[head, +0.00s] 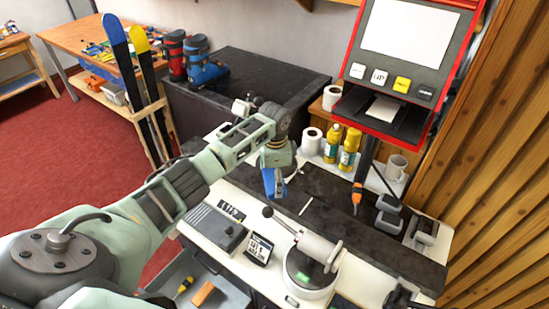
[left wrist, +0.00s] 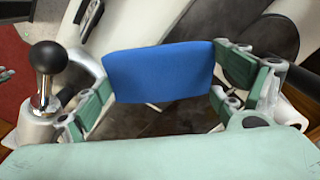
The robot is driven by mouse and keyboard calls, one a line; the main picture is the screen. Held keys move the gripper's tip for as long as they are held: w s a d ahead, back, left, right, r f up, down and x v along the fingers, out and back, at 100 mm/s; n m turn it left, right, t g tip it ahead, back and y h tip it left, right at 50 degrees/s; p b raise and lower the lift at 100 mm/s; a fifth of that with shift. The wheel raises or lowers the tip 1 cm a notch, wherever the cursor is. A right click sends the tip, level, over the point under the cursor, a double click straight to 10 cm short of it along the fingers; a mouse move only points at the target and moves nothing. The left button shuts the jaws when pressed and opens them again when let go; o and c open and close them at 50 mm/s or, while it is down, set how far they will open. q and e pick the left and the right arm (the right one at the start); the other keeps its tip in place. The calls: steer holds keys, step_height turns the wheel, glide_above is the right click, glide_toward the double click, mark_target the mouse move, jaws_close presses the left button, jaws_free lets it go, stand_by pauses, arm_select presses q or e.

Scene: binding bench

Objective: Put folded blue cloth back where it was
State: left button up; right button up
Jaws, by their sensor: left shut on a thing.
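The folded blue cloth (head: 273,184) is held in my left gripper (head: 276,172), above the bench in the head view. In the left wrist view the cloth (left wrist: 158,72) spans the space between the two green fingers, which are shut on its sides. It looks like a flat blue block, held clear of the surface beneath. I cannot make out my right gripper in these frames.
A white machine (head: 313,270) with a black-knobbed lever stands on the bench near the cloth. Yellow bottles (head: 348,150), a paper roll (head: 310,140) and a mug (head: 396,167) stand behind. A dark strip (head: 330,215) of bench has some bare room.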

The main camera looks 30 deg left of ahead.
arm_select(q)
steer(key=shift+w, duration=0.1)
arm_select(e)
steer(key=shift+w+a, duration=0.1)
steer(key=shift+a, duration=0.05)
steer(key=shift+a, duration=0.15)
